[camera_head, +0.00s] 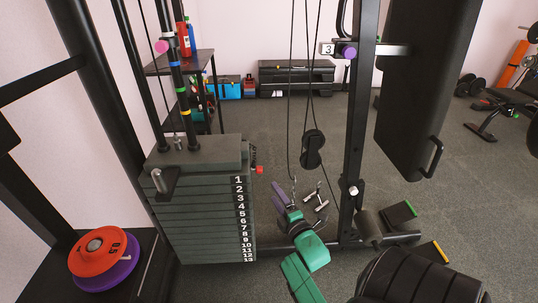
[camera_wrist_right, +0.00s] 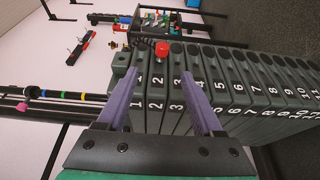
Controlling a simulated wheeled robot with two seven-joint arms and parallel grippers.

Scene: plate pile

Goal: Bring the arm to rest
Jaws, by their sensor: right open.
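My right arm, green and black, comes up from the bottom of the head view. Its purple-fingered right gripper (camera_head: 281,194) is to the right of the weight stack (camera_head: 205,225), apart from it in the picture. In the wrist view the right gripper (camera_wrist_right: 162,74) is open, with its two purple fingers spread and nothing between them. The numbered stack (camera_wrist_right: 222,85) shows beyond the fingers. A red knob (camera_head: 259,170) sticks out of the stack's right side near the top; it also shows in the wrist view (camera_wrist_right: 162,49) beyond the fingertips. My left gripper is out of view.
Machine uprights (camera_head: 353,140) and hanging cables with a black pulley (camera_head: 313,148) stand close to the right gripper. An orange plate (camera_head: 84,258) lies on a purple plate (camera_head: 128,272) at the lower left. A black pad (camera_head: 410,80) hangs at the right. Open floor lies behind.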

